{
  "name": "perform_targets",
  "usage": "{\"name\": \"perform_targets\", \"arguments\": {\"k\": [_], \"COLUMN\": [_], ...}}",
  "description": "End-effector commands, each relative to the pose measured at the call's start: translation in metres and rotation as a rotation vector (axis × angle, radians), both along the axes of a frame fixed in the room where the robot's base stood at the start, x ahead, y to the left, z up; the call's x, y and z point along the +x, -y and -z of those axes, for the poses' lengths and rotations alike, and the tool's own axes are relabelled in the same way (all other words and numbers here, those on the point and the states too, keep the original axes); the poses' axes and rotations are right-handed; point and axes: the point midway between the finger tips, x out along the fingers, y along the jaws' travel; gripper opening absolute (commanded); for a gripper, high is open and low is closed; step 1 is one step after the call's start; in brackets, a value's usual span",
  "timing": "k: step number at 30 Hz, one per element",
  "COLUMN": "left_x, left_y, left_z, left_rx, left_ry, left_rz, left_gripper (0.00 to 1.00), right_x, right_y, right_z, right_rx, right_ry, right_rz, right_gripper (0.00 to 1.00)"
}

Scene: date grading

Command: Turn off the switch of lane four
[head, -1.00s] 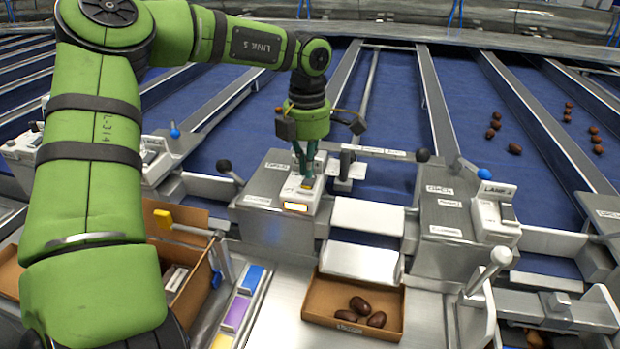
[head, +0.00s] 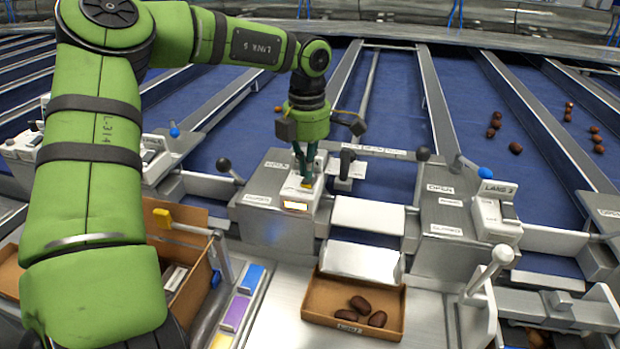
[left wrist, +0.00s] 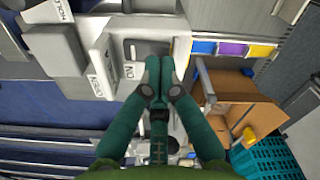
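My left gripper (head: 306,178) points down onto the top of the middle box. In the left wrist view, my left fingertips (left wrist: 158,72) are together, with nothing seen between them. They are beside the dark rocker switch (left wrist: 146,48), near an ON mark. Whether they touch the rocker is unclear. My right gripper is not in view.
A black-knobbed lever (head: 224,165) stands left of the switch box, and another (head: 423,155) to the right. The LANE 3 switch box (head: 496,213) is farther right. A cardboard tray (head: 318,300) with dates lies in front. Blue lanes run behind, with several dates on the right.

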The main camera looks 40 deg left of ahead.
Motion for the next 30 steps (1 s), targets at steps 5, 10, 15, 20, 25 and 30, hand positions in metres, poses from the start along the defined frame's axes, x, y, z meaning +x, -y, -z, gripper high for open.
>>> {"name": "perform_targets", "arguments": {"k": [5, 10, 15, 20, 25, 30], "left_x": [0.000, 0.000, 0.000, 0.000, 0.000, 0.000], "left_y": [0.000, 0.000, 0.000, 0.000, 0.000, 0.000], "left_z": [0.004, 0.006, 0.009, 0.011, 0.014, 0.016], "left_rx": [0.001, 0.001, 0.001, 0.001, 0.001, 0.001], "left_ry": [-0.001, -0.001, -0.001, -0.001, -0.001, -0.001], "left_rz": [0.000, 0.000, 0.000, 0.000, 0.000, 0.000], "left_gripper": [0.00, 0.00, 0.00, 0.00, 0.00, 0.00], "right_x": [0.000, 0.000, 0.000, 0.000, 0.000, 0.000], "right_y": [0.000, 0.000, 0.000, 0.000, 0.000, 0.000], "right_z": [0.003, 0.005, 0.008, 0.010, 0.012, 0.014], "right_rx": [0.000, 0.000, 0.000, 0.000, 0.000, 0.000], "right_ry": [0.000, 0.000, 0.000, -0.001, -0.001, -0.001], "right_rz": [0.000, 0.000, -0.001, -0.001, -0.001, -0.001], "right_gripper": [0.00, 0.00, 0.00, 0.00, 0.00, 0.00]}}
